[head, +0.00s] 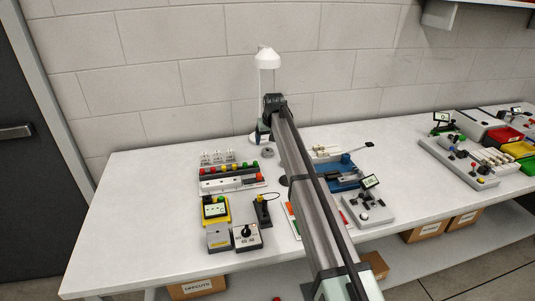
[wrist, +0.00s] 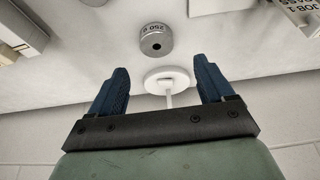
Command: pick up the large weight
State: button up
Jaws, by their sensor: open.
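A grey metal cylinder weight (wrist: 155,41) with a dark hole in its top and a marking that reads like 250 g upside down stands on the table in the wrist view. It also shows in the head view (head: 267,152), just left of my arm. My gripper (wrist: 159,67) is open, with its two blue fingers apart and nothing between them. The weight lies beyond the fingertips, roughly centred between them and not touching. In the head view my gripper is mostly hidden at the far end of my arm.
A white lamp (head: 267,58) stands behind the weight, its round base (wrist: 166,79) close by. Left is a rack with coloured knobs (head: 229,169); right is a blue fixture (head: 343,176). A dark round item (head: 284,181) is partly hidden by my arm. The table's back left is clear.

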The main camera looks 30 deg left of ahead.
aim_at(268, 152)
jog(key=shift+d+x, duration=0.15)
jog(key=shift+x, duration=1.6)
jog(key=shift+d+x, duration=0.15)
jog(key=shift+x, duration=1.6)
jog(key=shift+c, duration=0.5)
jog(key=c, duration=1.2)
